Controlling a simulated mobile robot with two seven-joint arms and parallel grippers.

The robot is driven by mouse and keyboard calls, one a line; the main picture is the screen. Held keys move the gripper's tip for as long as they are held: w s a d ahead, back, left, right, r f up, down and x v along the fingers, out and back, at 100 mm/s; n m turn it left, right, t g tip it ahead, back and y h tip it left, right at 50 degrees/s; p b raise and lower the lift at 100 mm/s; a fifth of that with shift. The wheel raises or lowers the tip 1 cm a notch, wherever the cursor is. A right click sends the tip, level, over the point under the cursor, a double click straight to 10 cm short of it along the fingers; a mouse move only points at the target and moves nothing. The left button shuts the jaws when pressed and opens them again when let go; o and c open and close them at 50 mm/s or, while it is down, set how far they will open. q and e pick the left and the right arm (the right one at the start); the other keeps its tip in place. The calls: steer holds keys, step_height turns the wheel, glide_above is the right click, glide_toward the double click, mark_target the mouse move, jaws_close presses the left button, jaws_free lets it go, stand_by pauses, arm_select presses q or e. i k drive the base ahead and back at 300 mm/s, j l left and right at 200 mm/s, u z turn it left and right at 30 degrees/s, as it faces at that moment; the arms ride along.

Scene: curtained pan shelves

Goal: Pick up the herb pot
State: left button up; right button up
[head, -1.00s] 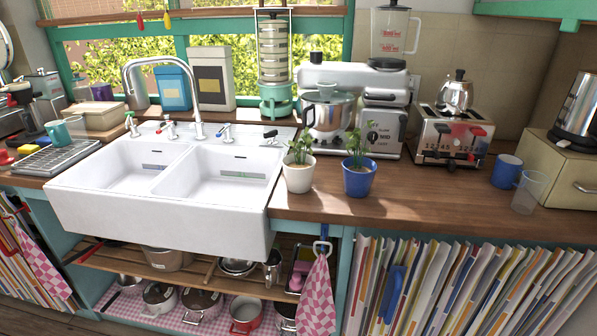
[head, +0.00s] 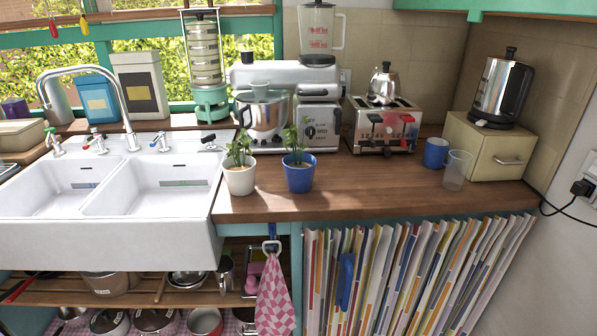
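Two potted herbs stand upright side by side on the wooden counter (head: 380,193), just right of the sink. One is a white pot (head: 240,180) with a green leafy plant. The other is a blue pot (head: 299,178) with a similar green plant, a little to the right. I cannot tell which of them is the herb pot meant. Neither of my grippers is in the head view, and nothing touches either pot.
The white double sink (head: 110,243) lies left of the pots. A stand mixer (head: 264,115) stands behind them. A toaster (head: 383,126), blue mug (head: 436,152) and clear cup (head: 456,170) are to the right. The counter in front of the toaster is clear.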

mark_target(240, 177)
steer(key=i+l+u, duration=0.25)
steer(key=i+l, duration=0.65)
